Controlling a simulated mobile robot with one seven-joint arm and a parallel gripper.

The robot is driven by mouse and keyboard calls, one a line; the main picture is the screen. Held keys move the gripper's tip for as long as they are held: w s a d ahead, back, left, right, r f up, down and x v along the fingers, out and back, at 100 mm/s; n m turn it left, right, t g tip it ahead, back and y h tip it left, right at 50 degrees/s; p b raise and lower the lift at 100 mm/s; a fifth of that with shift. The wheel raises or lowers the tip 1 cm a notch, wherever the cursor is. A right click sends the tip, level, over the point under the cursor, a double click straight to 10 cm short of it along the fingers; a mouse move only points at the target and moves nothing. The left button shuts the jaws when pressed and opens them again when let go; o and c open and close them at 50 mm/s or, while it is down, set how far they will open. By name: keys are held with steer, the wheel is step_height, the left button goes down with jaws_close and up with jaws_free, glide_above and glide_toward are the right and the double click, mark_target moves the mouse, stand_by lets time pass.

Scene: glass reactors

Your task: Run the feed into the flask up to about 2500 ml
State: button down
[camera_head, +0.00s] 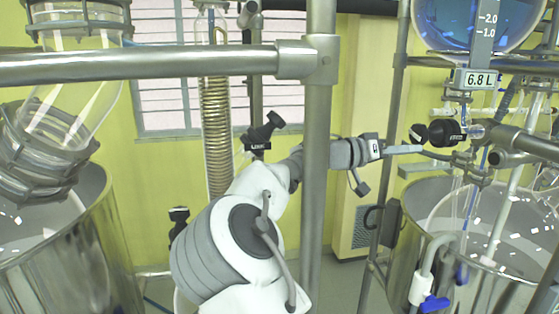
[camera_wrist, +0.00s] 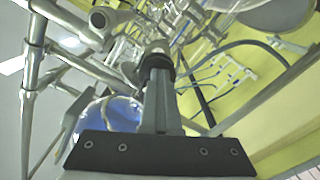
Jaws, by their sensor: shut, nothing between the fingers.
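The feed vessel (camera_head: 455,35) at the top right holds blue liquid and carries a scale with 1.0 and 2.0 marks. A tag below it reads 6.8 L (camera_head: 481,79). A valve with a black knob (camera_head: 440,132) sits under it. My gripper (camera_head: 420,149) is shut and empty, pointing right, just below and left of the knob; I cannot tell whether it touches. In the wrist view, my shut fingers (camera_wrist: 158,85) point at a dark, round part (camera_wrist: 155,65). The clear glass flask (camera_head: 440,215) sits low at right; its level is not readable.
A steel pot (camera_head: 405,262) surrounds the flask. A blue-handled tap (camera_head: 434,303) stands in front. A vertical post (camera_head: 320,130) and horizontal bar (camera_head: 150,64) cross in front of my arm. Another glass vessel and steel pot (camera_head: 90,250) stand at left, beside a coiled condenser (camera_head: 216,120).

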steer(key=shift+s+d+r+b, duration=0.1)
steer(key=shift+s+r+b, duration=0.3)
steer(key=shift+b, duration=0.95)
steer(key=shift+a+r+b, duration=0.2)
steer(key=shift+r+b, duration=0.05)
steer(key=shift+b, duration=0.25)
steer(key=shift+f+b, duration=0.3)
steer(key=shift+b, duration=0.35)
steer(key=shift+s+f+b, duration=0.1)
steer(key=shift+s+b, duration=0.2)
steer(key=a, duration=0.1)
steer(key=s+a+b, duration=0.1)
steer(key=a, duration=0.3)
steer(key=shift+s+a, duration=0.15)
steer(key=shift+s, duration=0.2)
